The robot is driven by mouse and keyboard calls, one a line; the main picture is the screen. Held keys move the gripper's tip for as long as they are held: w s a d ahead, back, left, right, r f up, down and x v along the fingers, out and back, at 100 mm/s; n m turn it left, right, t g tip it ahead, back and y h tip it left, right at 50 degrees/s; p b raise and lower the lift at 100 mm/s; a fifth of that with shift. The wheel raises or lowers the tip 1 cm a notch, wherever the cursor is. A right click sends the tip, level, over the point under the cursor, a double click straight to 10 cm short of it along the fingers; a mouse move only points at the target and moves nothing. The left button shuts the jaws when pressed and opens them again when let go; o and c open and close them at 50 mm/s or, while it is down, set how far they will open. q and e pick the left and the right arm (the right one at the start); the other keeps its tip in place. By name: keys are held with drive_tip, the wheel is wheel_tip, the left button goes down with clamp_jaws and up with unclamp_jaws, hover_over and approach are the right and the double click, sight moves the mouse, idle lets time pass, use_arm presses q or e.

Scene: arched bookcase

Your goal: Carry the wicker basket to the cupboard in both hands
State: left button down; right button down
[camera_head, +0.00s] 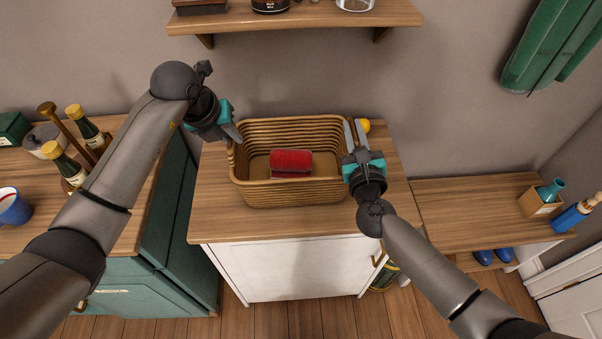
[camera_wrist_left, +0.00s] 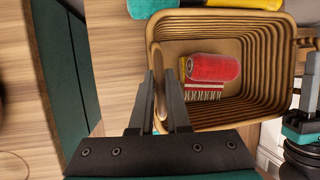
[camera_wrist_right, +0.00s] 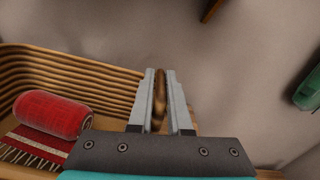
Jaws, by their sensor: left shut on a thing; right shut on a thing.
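The wicker basket (camera_head: 290,193) is over the wooden top of a white-fronted cupboard (camera_head: 300,270); I cannot tell whether it touches the top. It looks upright. A red rolled cloth (camera_head: 291,160) with a fringed edge lies inside. My left gripper (camera_head: 237,137) is shut on the basket's left handle, which shows between the fingers in the left wrist view (camera_wrist_left: 158,88). My right gripper (camera_head: 354,137) is shut on the right handle, seen between the fingers in the right wrist view (camera_wrist_right: 159,98). Parts of both handles are hidden by the fingers.
A teal cabinet (camera_head: 180,225) with bottles (camera_head: 75,160) stands at left. A lower wooden bench (camera_head: 470,205) at right holds a small box (camera_head: 540,200). A yellow round thing (camera_head: 364,125) is behind the basket's right corner. A wall shelf (camera_head: 300,16) hangs above.

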use_arm(q)
drive_tip(key=shift+w+a+f+b, duration=0.1)
drive_tip(key=shift+a+f+b, duration=0.1)
drive_tip(key=shift+f+b, duration=0.2)
use_arm(e)
drive_tip(key=shift+d+f, duration=0.1)
drive_tip(key=shift+f, duration=0.4)
use_arm(q)
drive_tip(key=c, duration=1.3)
unclamp_jaws()
drive_tip(key=shift+f, duration=0.1)
use_arm(e)
drive_tip(key=c, duration=1.3)
unclamp_jaws()
drive_tip(key=shift+f, duration=0.1)
use_arm(q)
drive_tip(key=o, duration=0.4)
drive_tip(key=shift+d, duration=0.15)
use_arm(e)
drive_tip(key=o, duration=0.5)
drive_tip(key=shift+c, duration=0.2)
drive_tip(key=shift+s, duration=0.5)
use_arm(q)
drive_tip(key=v, duration=1.2)
use_arm(e)
drive_tip(key=s, duration=1.1)
